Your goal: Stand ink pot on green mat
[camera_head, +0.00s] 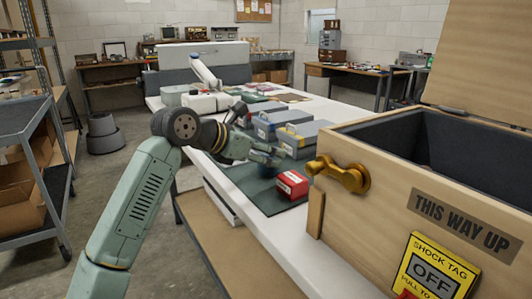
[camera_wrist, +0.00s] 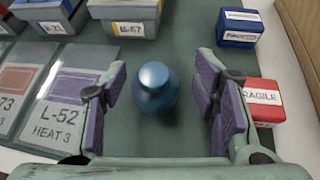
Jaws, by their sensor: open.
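The ink pot (camera_wrist: 155,88), a round blue pot with a narrower neck, shows from above in the wrist view. It appears upright over the green mat (camera_wrist: 185,22), with mat all around it; whether its base touches the mat is hard to tell. In the head view the green mat (camera_head: 262,194) lies on the white table. My gripper (camera_head: 268,157) is low over the mat in the head view. Its purple-padded fingers are open on either side of the pot, with a visible gap on both sides.
A red box (camera_head: 292,185) labelled fragile and a blue box (camera_wrist: 240,27) stand right of the pot. Grey-blue cases (camera_head: 300,137) stand behind. Labelled cards (camera_wrist: 65,108) lie at left in the wrist view. A large wooden crate (camera_head: 400,205) blocks the right side.

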